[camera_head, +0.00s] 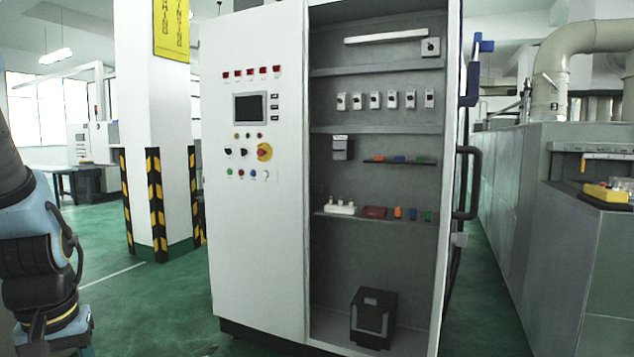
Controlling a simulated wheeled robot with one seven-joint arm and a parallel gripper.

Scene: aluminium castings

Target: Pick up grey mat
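I cannot make out a grey mat anywhere in the head view. My arm shows at the left edge as blue and dark links, cut off by the frame. My gripper is not in view, so its state and its place relative to any mat are hidden.
A tall white control cabinet (260,215) stands open ahead, with small devices on shelves and a black box (373,318) at its bottom. A striped pillar (155,110) stands left. Grey machinery (560,240) with a yellow item (606,193) lines the right. Green floor (150,310) lies between.

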